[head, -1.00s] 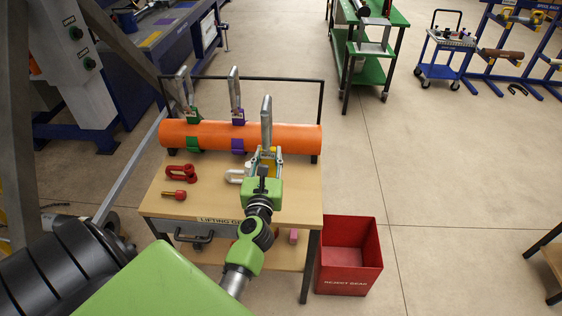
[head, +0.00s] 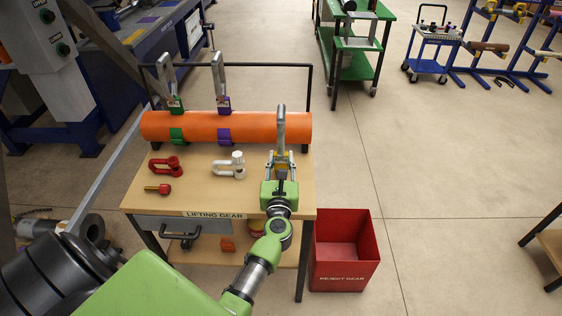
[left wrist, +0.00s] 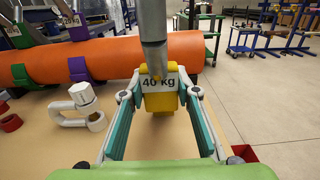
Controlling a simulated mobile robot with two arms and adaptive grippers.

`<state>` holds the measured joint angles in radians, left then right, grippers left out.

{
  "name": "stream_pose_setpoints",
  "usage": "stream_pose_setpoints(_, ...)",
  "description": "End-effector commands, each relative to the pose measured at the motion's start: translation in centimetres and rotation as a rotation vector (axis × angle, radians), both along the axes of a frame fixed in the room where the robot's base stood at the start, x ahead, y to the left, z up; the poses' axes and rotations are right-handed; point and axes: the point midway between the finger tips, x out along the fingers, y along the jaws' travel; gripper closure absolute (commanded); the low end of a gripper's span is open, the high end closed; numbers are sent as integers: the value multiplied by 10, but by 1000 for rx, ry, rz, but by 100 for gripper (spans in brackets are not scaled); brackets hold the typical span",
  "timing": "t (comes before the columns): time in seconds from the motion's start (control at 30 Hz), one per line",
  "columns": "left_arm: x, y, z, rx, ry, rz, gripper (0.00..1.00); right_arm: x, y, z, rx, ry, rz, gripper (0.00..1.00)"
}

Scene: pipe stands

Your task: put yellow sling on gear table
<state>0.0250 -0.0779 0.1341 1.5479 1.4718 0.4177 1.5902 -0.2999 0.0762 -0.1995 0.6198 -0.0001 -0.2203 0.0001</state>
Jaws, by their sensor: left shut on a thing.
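My left gripper (head: 280,168) is shut on the yellow sling (left wrist: 161,100), which carries a "40 kg" label and a grey upright strap (head: 281,130). The sling is between the fingers in the left wrist view (left wrist: 160,92). It is over the right part of the gear table (head: 205,196), in front of the orange pipe. I cannot tell whether its lower end touches the tabletop. The table's front reads "LIFTING GEAR". My right gripper is not in view.
The orange pipe (head: 200,127) lies along the table's back with a green sling (head: 177,135) and a purple sling (head: 223,135) around it. A red shackle (head: 166,166), a white shackle (head: 229,166) and a red bolt (head: 158,189) lie left. A red reject bin (head: 345,272) stands right.

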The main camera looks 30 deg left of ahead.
Motion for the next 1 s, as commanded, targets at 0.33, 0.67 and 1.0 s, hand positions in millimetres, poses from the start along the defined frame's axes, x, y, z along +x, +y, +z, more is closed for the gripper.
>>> stream_pose_setpoints(0.33, 0, 0, -2, -1, -1, 0, 54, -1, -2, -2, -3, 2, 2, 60)
stream_pose_setpoints(0.67, 0, 0, 2, 0, 0, 0, 54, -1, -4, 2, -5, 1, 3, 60)
stream_pose_setpoints(1.0, -46, -28, -1, -3, 2, 0, 54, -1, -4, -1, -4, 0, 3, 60)
